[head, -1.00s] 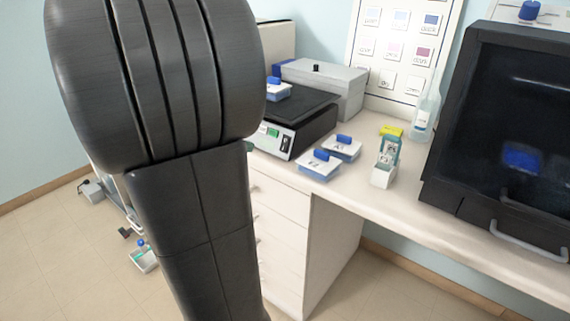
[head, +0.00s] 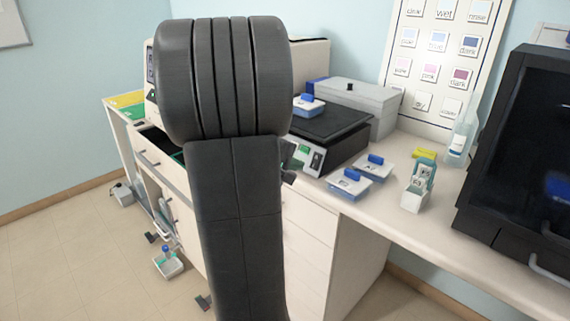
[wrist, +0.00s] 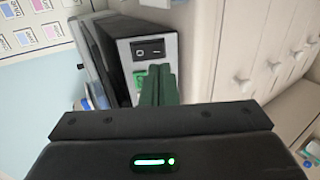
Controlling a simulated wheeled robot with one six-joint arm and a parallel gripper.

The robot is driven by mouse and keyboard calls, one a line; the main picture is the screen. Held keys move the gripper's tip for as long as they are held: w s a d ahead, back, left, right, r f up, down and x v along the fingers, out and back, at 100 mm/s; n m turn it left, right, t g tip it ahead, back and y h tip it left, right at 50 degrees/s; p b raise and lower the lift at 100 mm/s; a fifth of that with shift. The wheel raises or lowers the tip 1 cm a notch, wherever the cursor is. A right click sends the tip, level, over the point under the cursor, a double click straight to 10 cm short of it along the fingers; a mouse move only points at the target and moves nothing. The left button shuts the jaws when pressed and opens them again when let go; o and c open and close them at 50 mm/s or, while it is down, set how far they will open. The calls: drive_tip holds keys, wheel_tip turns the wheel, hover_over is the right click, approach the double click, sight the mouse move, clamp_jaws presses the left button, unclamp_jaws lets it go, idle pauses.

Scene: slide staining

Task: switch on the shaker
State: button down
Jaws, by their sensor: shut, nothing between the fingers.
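The shaker has a black platform (head: 335,122) and a grey front panel with a black rocker switch (head: 317,160). In the wrist view the rocker switch (wrist: 147,48), marked O and a dash, is just beyond my fingertips, beside a green-lit element (wrist: 139,78). My gripper (wrist: 160,68) has its dark green fingers together and empty, pointing at the panel and partly covering the green element. Contact with the panel cannot be told. In the head view my arm hides most of my gripper; a dark part of it shows left of the panel. A blue-handled tray (head: 308,105) stands on the platform.
Two blue-handled trays (head: 349,184) (head: 374,168), a slide box (head: 417,190), a yellow item (head: 425,154) and a bottle (head: 460,138) stand right of the shaker. A grey box (head: 350,98) is behind it. A dark cabinet (head: 525,150) is at right. Drawers (head: 308,230) are below.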

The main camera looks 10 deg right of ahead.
sight(313, 166)
drive_tip(key=x, duration=0.5)
drive_tip(key=shift+w+d, duration=0.1)
drive_tip(key=shift+d, duration=0.05)
drive_tip(key=shift+f, duration=0.1)
drive_tip(key=shift+f+b, duration=0.35)
drive_tip(key=shift+b, duration=0.65)
drive_tip(key=shift+w+d+b, duration=0.1)
drive_tip(key=shift+b, duration=0.2)
drive_tip(key=shift+r+p, duration=0.3)
drive_tip(key=shift+r, duration=0.1)
drive_tip(key=shift+r+p, duration=0.3)
drive_tip(key=shift+r, duration=0.4)
